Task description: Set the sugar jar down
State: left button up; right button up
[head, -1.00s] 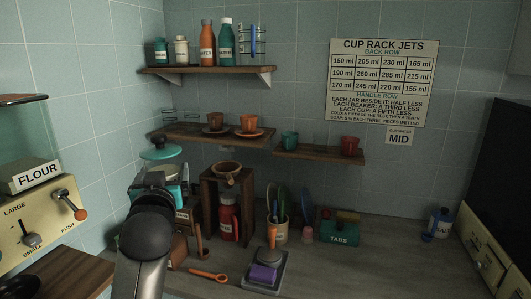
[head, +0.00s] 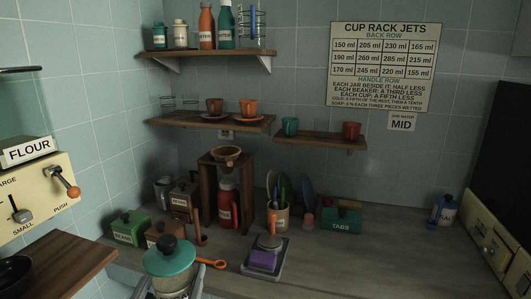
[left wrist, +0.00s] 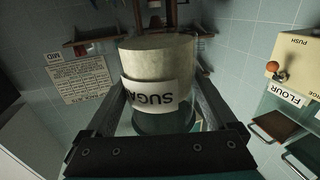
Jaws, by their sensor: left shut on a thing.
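The sugar jar (left wrist: 158,60) is pale with a white SUGAR label and a teal lid. In the left wrist view it fills the space between the fingers of my left gripper (left wrist: 160,88), which is shut on it. In the head view the jar's teal lid (head: 169,257) with its dark knob shows at the lower left, upright. The jar's body and my left gripper (head: 170,288) are partly cut off by the bottom edge. The jar's base is hidden, so I cannot tell whether it touches anything. My right gripper is not in view.
A green box (head: 130,228), a brown box (head: 165,234) and an orange-ended spoon (head: 214,263) are behind the jar. A scale (head: 283,258) with a purple block stands to its right. The counter (head: 370,265) is clear farther right. A wooden board (head: 65,265) is at left.

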pick_arm(q)
jog(key=s+f, duration=0.2)
jog(key=s, duration=0.5)
jog(key=shift+s+f, duration=0.35)
jog(key=shift+d, duration=0.1)
jog(key=w+d+r+m+g+h, duration=0.2)
jog(key=w+d+m+g+h, duration=0.1)
jog(key=d+m+h, duration=0.3)
jog(key=w+d+r+m+g+h, duration=0.2)
jog(key=w+d+m+g+h, duration=0.2)
jog(key=h, duration=0.5)
jog(key=d+m+g, duration=0.2)
jog(key=d, duration=0.1)
jog(key=shift+d+r+g+h, duration=0.2)
jog(key=shift+d+g+h, duration=0.1)
jog(key=shift+h, duration=0.1)
dwell(0.6)
jog(key=shift+m, duration=0.3)
